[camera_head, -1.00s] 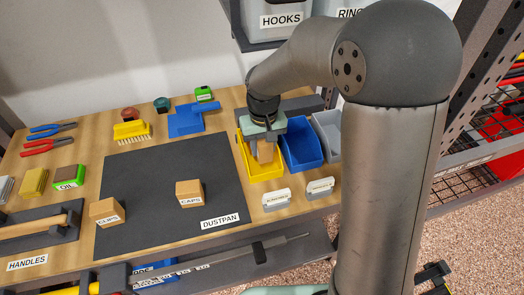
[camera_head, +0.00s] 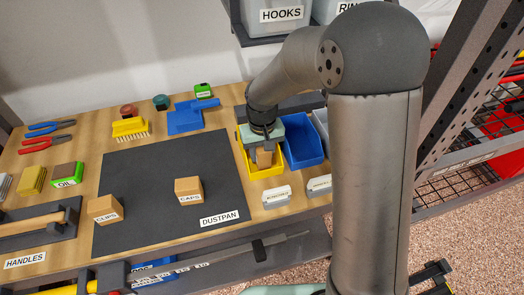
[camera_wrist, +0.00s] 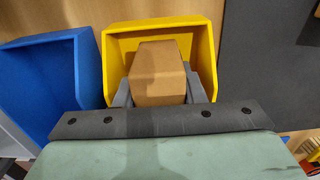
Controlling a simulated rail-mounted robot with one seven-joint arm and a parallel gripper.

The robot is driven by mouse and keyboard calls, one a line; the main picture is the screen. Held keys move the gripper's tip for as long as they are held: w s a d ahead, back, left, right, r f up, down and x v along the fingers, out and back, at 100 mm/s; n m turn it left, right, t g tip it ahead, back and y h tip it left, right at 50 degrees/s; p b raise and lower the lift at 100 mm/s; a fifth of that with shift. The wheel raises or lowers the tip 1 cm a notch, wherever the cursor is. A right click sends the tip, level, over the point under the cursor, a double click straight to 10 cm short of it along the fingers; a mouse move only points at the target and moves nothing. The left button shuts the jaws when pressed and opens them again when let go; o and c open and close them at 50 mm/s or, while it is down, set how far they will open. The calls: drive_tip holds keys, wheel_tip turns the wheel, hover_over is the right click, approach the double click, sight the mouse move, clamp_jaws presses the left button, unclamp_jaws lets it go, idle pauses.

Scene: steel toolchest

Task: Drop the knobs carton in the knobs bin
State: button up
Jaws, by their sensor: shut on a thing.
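My gripper (camera_head: 263,152) is shut on a brown carton (camera_head: 264,158) and holds it at the yellow bin (camera_head: 248,160). In the wrist view the carton (camera_wrist: 159,72) sits between the two grey fingers, in front of the opening of the yellow bin (camera_wrist: 207,60). The carton's label is not visible. I cannot tell whether the carton touches the bin floor. A white label card (camera_head: 277,197) stands in front of the yellow bin; its text is too small to read.
A blue bin (camera_head: 303,148) stands right of the yellow one, with a grey bin (camera_head: 320,122) partly hidden behind my arm. Cartons marked CLIPS (camera_head: 104,209) and CAPS (camera_head: 188,190) sit on the dark mat (camera_head: 150,220). A blue dustpan (camera_head: 187,118) lies behind.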

drive_tip(key=o, duration=0.8)
drive_tip(key=shift+c, duration=0.2)
wheel_tip(320, 180, up, 8)
drive_tip(key=shift+r+p, duration=0.25)
drive_tip(key=shift+p, duration=0.5)
drive_tip(key=shift+d+r, duration=0.1)
drive_tip(key=shift+r, duration=0.05)
drive_tip(key=s+d+m, duration=0.1)
drive_tip(key=s+d, duration=0.6)
drive_tip(key=s, duration=0.4)
drive_tip(key=s+d+r+m, duration=0.1)
drive_tip(key=s+d+m, duration=0.1)
drive_tip(key=s+d, duration=0.5)
drive_tip(key=s, duration=0.3)
drive_tip(key=shift+s+r, duration=0.2)
drive_tip(key=shift+s, duration=0.2)
